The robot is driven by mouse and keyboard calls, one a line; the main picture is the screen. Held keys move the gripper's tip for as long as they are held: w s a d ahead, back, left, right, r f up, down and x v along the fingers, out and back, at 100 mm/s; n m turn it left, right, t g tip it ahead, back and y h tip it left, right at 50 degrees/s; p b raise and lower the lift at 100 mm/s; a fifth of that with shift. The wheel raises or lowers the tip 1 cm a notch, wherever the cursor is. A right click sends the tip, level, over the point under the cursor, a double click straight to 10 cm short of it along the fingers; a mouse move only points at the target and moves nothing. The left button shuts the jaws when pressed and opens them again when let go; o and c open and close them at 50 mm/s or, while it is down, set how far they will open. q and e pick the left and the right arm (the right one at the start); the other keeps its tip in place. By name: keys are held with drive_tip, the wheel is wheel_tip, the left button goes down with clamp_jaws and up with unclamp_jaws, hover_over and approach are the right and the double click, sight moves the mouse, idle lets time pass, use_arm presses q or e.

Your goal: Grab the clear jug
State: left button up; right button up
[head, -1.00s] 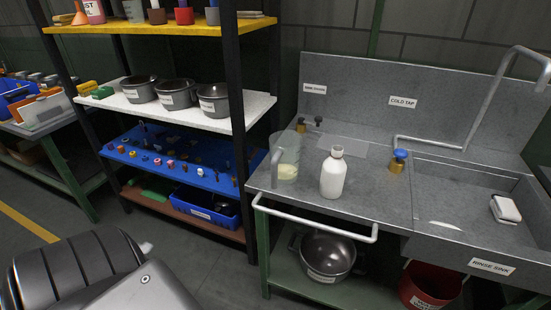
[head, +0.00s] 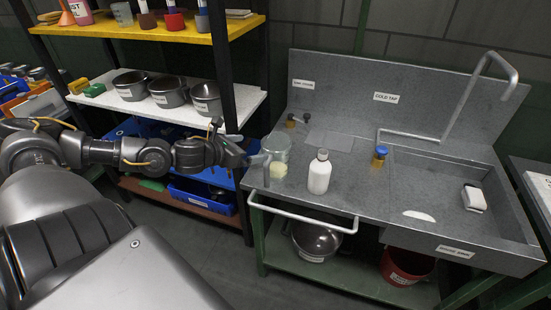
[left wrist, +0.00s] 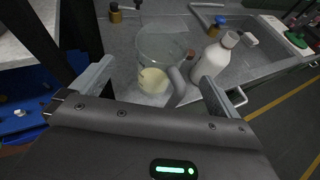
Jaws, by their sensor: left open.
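The clear jug (head: 277,150) stands upright near the left end of the grey sink counter, with a pale yellow content at its bottom. My left gripper (head: 257,160) is just left of the jug in the head view. In the left wrist view, the jug (left wrist: 160,47) stands ahead of my open left gripper (left wrist: 155,88), and its handle (left wrist: 177,86) points towards the gripper, near the right finger. The fingers are spread and hold nothing. My right gripper is out of view.
A white bottle (head: 319,173) stands close to the right of the jug. A brass-coloured container with a blue top (head: 380,156) is further right. A front rail (head: 303,216) runs along the counter edge. A shelf rack (head: 233,85) stands left.

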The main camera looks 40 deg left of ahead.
sight(262, 144)
use_arm(q)
drive_tip(key=x, duration=0.2)
drive_tip(key=p+x, duration=0.1)
drive_tip(key=x, duration=0.1)
drive_tip(key=p+x, duration=0.1)
drive_tip(key=x, duration=0.1)
drive_tip(key=shift+w+d+r, duration=0.1)
drive_tip(key=shift+d+r, duration=0.05)
drive_tip(key=shift+r, duration=0.15)
drive_tip(key=p+x, duration=0.2)
drive_tip(key=x, duration=0.2)
drive_tip(key=shift+w+d+f, duration=0.15)
drive_tip(key=shift+w+f, duration=0.15)
drive_tip(key=c, duration=1.1)
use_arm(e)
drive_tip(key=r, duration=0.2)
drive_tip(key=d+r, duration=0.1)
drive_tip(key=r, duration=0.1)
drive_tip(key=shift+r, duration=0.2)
use_arm(q)
drive_tip(key=shift+r, duration=0.1)
drive_tip(key=shift+c, duration=0.2)
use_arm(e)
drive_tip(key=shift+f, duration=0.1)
